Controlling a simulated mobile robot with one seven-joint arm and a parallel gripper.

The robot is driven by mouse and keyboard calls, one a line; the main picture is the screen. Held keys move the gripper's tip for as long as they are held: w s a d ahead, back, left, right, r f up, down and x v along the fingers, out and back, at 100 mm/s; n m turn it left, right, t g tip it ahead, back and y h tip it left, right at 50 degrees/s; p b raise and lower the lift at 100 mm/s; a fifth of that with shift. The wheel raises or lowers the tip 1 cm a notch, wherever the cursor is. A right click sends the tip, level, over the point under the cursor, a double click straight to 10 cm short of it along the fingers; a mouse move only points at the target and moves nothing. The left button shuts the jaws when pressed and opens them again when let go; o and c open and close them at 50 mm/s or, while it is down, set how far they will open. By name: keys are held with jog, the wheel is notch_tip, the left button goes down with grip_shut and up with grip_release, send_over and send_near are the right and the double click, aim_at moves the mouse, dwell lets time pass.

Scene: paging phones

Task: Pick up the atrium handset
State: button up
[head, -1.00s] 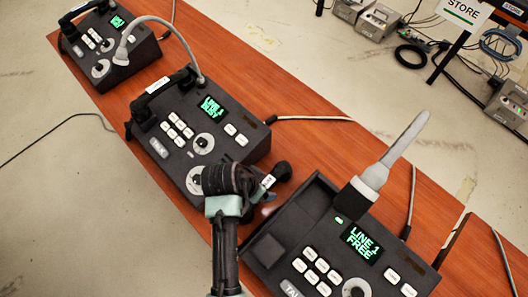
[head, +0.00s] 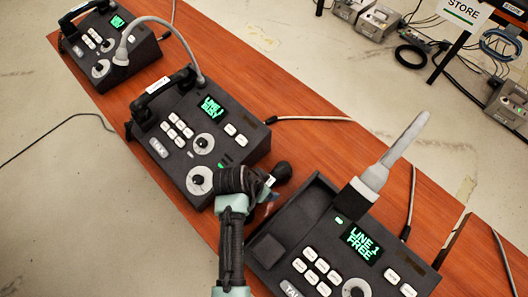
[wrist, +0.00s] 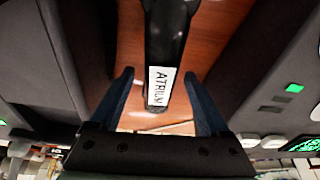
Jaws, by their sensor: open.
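The black atrium handset (wrist: 166,38) lies on the wooden desk between two consoles; its white label (wrist: 159,86) reads ATRIUM. In the head view only its dark rounded end (head: 283,171) shows clearly, as my gripper hides much of it. My gripper (wrist: 160,74) is open, with one finger on each side of the labelled part in the wrist view. I cannot tell whether the fingers touch the handset. In the head view my gripper (head: 250,182) is over the gap between the middle and right consoles.
The right console (head: 330,245) reads LINE 1 FREE and has an empty cradle and a grey upright microphone (head: 395,155). The middle console (head: 200,135) reads LINE 1 BUSY and carries its handset. Another console (head: 108,43) stands at the far left. Both nearer consoles flank my gripper closely.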

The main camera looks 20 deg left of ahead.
jog(key=shift+f, duration=0.1)
grip_shut()
dwell(0.5)
